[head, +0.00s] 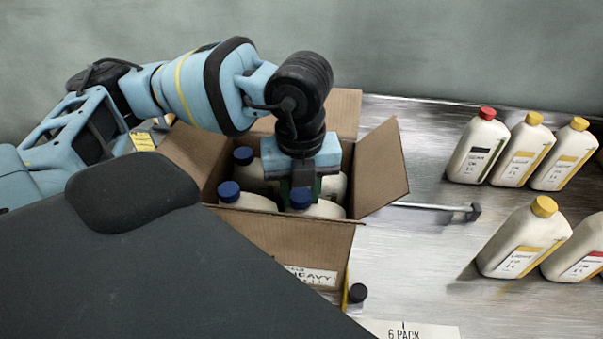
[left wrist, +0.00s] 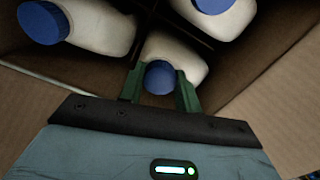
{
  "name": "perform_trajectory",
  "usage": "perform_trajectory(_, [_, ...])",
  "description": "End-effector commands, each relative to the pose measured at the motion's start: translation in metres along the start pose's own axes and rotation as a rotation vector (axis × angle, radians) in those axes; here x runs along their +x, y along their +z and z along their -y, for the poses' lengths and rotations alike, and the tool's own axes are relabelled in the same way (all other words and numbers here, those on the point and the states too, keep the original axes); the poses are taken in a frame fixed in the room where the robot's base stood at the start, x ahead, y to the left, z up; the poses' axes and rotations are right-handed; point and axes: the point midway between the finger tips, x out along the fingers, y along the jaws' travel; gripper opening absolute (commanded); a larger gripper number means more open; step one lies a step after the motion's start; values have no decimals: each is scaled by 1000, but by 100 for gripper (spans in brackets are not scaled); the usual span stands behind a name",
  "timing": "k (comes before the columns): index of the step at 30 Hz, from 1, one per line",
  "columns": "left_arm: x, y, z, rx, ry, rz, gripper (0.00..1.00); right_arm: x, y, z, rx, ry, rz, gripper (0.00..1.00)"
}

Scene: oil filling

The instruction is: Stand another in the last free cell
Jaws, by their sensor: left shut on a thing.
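An open cardboard box (head: 270,235) holds white bottles with blue caps, in cells parted by dark dividers. In the head view one bottle (head: 252,202) stands at the front left and another (head: 245,172) behind it. My left gripper (head: 301,190) is down in the box opening, its green fingers shut on the blue cap of a bottle (head: 321,210) at the front right. In the left wrist view the fingers (left wrist: 160,88) grip this cap from both sides; its bottle leans away below. Whether its base touches the box floor is hidden. My right gripper is not in view.
The box flaps (head: 383,168) are spread open around my left gripper. White bottles with yellow caps (head: 524,240) and one with a red cap (head: 479,147) stand on the metal table (head: 420,250) at right. A "6 PACK" label (head: 410,331) lies in front.

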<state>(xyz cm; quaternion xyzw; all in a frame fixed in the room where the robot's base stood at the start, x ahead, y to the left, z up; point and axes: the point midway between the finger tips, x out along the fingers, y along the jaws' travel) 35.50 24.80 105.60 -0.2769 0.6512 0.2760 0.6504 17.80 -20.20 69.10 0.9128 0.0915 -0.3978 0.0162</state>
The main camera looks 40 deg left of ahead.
Motion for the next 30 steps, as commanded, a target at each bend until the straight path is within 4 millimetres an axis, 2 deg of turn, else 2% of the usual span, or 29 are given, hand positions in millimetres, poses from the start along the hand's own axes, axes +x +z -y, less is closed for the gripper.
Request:
perform_trajectory(8, [5, 0, 1, -1, -5, 2, 0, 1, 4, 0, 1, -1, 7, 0])
perform_trajectory(9, [5, 0, 1, -1, -5, 3, 34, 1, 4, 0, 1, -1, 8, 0])
perform_trajectory(15, [5, 0, 0, 0, -4, 2, 58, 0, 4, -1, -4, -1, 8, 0])
perform_trajectory(26, [6, 0, 0, 0, 1, 0, 58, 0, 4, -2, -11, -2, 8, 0])
perform_trajectory(30, [-15, 0, 1, 0, -4, 3, 58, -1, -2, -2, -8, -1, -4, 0])
